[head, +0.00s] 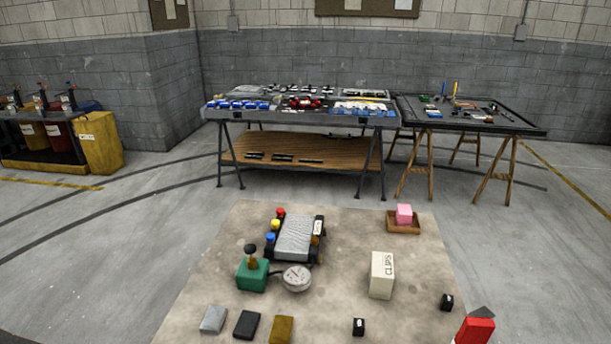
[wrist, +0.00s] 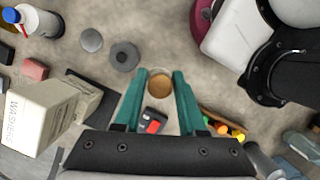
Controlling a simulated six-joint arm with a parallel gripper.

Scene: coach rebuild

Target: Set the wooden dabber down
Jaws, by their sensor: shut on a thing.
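My gripper (wrist: 160,74) shows in the wrist view with two teal fingers. It is shut on the wooden dabber (wrist: 159,86), whose round brown end shows between the fingertips. A pale rim shows at its upper edge. The rest of the dabber is hidden by the view from above, and I cannot tell whether it touches the surface below. I do not make out my gripper or the held dabber in the head view.
In the wrist view, a dark grey ring (wrist: 124,57) and a grey disc (wrist: 91,40) lie ahead-left. A carton (wrist: 40,115) stands left, a white object (wrist: 235,30) upper right. A red-and-black item (wrist: 154,121) lies below the fingers. Bare surface shows between these.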

